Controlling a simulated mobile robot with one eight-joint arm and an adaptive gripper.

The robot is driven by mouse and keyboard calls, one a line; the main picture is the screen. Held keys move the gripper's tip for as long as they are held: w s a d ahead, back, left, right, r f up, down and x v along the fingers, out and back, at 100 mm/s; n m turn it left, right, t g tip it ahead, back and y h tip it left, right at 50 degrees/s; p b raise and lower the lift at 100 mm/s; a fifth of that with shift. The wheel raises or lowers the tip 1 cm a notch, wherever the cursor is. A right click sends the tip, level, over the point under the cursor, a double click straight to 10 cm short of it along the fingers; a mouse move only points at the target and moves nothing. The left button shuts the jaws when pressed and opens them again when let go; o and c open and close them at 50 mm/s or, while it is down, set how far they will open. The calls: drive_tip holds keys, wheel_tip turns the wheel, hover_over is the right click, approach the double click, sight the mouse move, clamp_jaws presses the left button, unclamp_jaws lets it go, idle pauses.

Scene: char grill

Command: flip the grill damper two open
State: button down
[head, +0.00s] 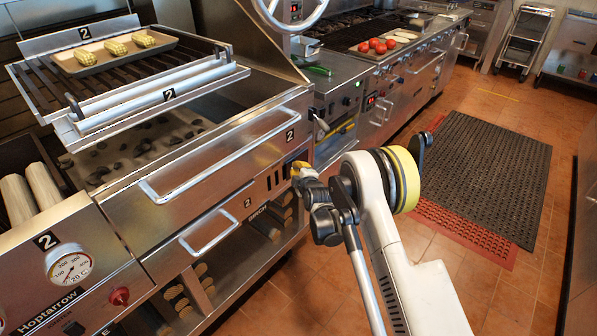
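The grill marked 2 (228,168) has a steel front with a long handle, a smaller drawer handle below it and dark vent slots (275,181) at its right end. A dark opening with a small yellow part, which looks like the damper (295,163), is right of the slots, below a "2" label. My gripper (304,177) is at this part, seen from behind. Its fingertips overlap the yellow part, so I cannot tell whether they touch it, are open or are shut. The damper's position is mostly hidden.
A tray of corn (105,52) rests on the raised grill rack. A temperature gauge (70,265) is at lower left. A counter with a control panel (335,105) adjoins the grill on the right. A dark floor mat (485,170) lies on the open tiled floor.

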drive_tip(key=p+v, duration=0.3)
drive_tip(key=v, duration=0.7)
drive_tip(key=shift+s, duration=0.2)
